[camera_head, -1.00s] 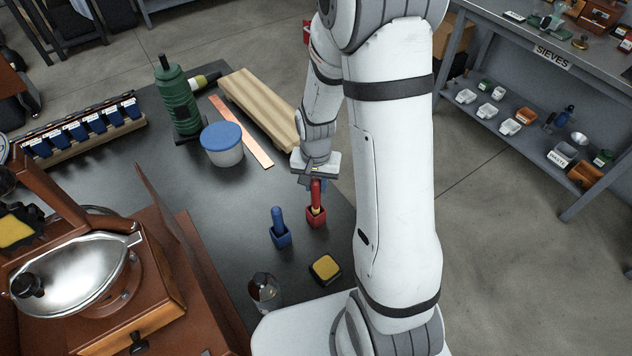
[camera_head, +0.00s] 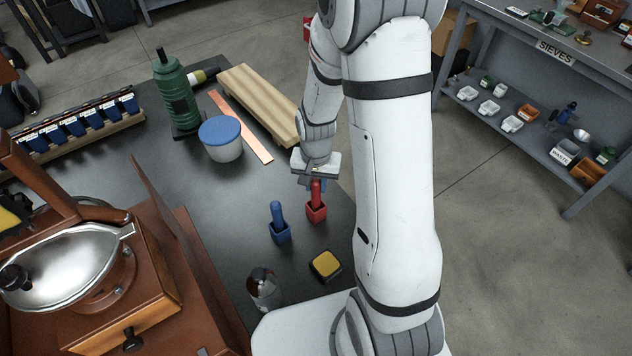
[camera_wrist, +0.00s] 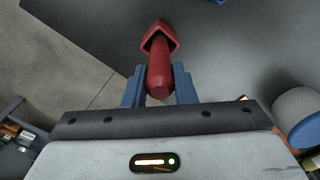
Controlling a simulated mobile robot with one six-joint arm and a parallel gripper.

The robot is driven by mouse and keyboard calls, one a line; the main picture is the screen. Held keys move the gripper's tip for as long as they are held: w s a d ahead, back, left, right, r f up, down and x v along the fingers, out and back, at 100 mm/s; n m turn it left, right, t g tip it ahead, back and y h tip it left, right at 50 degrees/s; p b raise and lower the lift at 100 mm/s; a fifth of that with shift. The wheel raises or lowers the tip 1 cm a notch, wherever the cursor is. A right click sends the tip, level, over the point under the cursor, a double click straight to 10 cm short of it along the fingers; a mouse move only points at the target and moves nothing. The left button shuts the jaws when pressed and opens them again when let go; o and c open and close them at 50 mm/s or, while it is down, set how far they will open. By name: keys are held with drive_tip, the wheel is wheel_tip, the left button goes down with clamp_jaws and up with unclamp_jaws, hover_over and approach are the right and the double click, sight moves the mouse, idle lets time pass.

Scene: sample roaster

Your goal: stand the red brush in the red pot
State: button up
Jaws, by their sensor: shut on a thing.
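The red pot (camera_head: 316,212) stands on the dark bench top, and in the wrist view (camera_wrist: 159,32) it lies just past my fingertips. The red brush (camera_head: 316,190) is upright with its lower end inside the red pot's opening. Its handle also shows in the wrist view (camera_wrist: 159,82) between the two blue fingers. My gripper (camera_head: 316,182) is above the pot and shut on the brush handle. The wrist view shows the gripper (camera_wrist: 159,88) from behind. The bottom of the brush is hidden by the pot walls.
A blue pot (camera_head: 281,234) with a blue brush (camera_head: 277,212) stands close to the left. A yellow-topped block (camera_head: 326,265) and a small jar (camera_head: 264,288) are nearer. A blue-lidded tub (camera_head: 222,140) and wooden board (camera_head: 258,103) lie farther back. The bench's right edge is close.

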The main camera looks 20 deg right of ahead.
drive_tip(key=shift+f, duration=0.3)
drive_tip(key=o, duration=1.1)
drive_tip(key=shift+c, duration=0.2)
drive_tip(key=shift+r, duration=3.95)
drive_tip(key=shift+s+r, duration=0.1)
drive_tip(key=shift+r, duration=0.1)
drive_tip(key=s+r+n+t, duration=0.2)
drive_tip(key=s+r+n, duration=0.3)
drive_tip(key=s+r, duration=0.9)
